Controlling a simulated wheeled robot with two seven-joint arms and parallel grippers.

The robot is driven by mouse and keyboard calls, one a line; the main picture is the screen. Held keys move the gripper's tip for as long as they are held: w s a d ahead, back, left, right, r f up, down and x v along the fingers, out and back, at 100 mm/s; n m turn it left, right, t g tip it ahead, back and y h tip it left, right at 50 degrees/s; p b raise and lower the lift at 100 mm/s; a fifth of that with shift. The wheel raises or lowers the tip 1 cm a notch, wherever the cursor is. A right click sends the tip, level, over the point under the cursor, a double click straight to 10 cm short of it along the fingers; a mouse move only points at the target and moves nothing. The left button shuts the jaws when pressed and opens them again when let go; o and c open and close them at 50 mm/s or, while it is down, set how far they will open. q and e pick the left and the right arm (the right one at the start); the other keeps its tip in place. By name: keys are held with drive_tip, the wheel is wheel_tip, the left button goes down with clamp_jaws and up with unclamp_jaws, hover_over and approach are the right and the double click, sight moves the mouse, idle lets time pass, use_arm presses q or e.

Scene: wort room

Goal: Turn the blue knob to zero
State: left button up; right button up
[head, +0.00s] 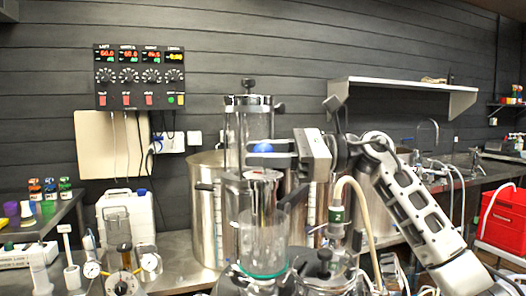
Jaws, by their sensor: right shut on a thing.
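The blue knob (262,148) sits near the clear glass cylinder, above the steel vessels in the middle of the head view. Only a small part of the blue shows between the fingers, so the knob's angle and any scale marks cannot be read. My left gripper is not in view.
Tall steel pots (207,215) stand behind the glass cylinder (250,130). A pale hose (364,205) hangs by my right arm. A control panel (140,77) is on the wall. A white canister (126,218) and small gauges crowd the left bench.

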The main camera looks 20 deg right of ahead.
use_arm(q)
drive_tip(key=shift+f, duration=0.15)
use_arm(e)
drive_tip(key=o, duration=0.9)
drive_tip(key=shift+o, duration=0.2)
drive_tip(key=shift+d, duration=0.1)
drive_tip(key=shift+s+d, duration=0.1)
drive_tip(key=shift+d, duration=0.3)
use_arm(q)
drive_tip(key=b, duration=0.1)
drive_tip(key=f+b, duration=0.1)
drive_tip(key=b, duration=0.1)
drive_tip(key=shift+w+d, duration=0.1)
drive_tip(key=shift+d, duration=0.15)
use_arm(e)
drive_tip(key=v, duration=1.5)
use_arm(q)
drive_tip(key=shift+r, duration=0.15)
use_arm(e)
drive_tip(key=shift+s+a, duration=0.1)
